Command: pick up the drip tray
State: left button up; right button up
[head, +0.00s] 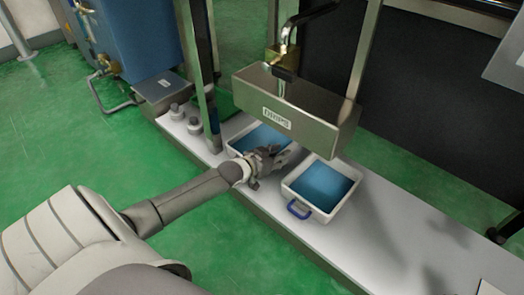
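Two white trays with blue insides sit on the grey ledge under the metal box. The right tray (321,187) shows whole, with a dark blue loop handle on its front left side. The left tray (243,128) is partly hidden behind my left gripper. My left gripper (281,157) is at the front right of the left tray and left of the right tray. Its fingers point right, and I cannot tell whether they are open or touch a tray. I cannot tell which tray is the drip tray. My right gripper is not in view.
A metal box (296,108) with a label overhangs the trays, hung below a brass fitting (283,55). A metal upright (364,50) stands behind it. Small grey cylinders (194,124) stand on the ledge at left.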

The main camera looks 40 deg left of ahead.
pick_arm(q)
grip_shut()
jog(key=shift+r, duration=0.2)
dwell(0.3)
